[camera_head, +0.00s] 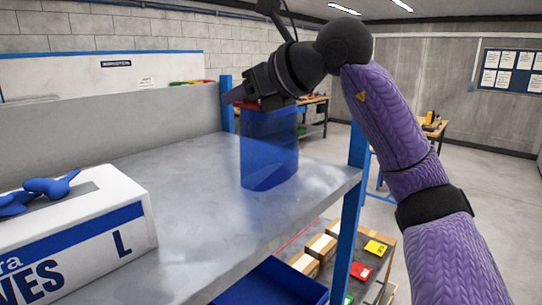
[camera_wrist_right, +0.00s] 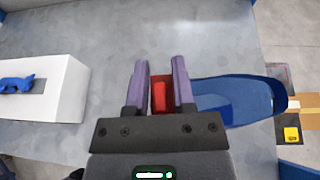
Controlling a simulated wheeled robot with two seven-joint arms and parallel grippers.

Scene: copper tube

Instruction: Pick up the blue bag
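The blue bag (camera_head: 269,150), partly see-through, is upright over the right part of the grey shelf (camera_head: 195,210) in the head view. I cannot tell whether its bottom touches the shelf. A red strip shows at its top. My right gripper (camera_head: 237,94) is at the bag's top edge. In the right wrist view the bag (camera_wrist_right: 235,100) extends to the right of the gripper (camera_wrist_right: 161,62). A red piece (camera_wrist_right: 162,95) lies between the two purple fingers and nearly fills the gap. Whether they press on it is unclear. My left gripper is not in view.
A white and blue glove box (camera_head: 95,235) with blue gloves (camera_head: 45,187) on top stands at the left of the shelf. A blue post (camera_head: 347,220) rises at the shelf's right edge. A blue bin (camera_head: 275,285) and cardboard boxes (camera_head: 315,252) are lower down. The shelf's middle is clear.

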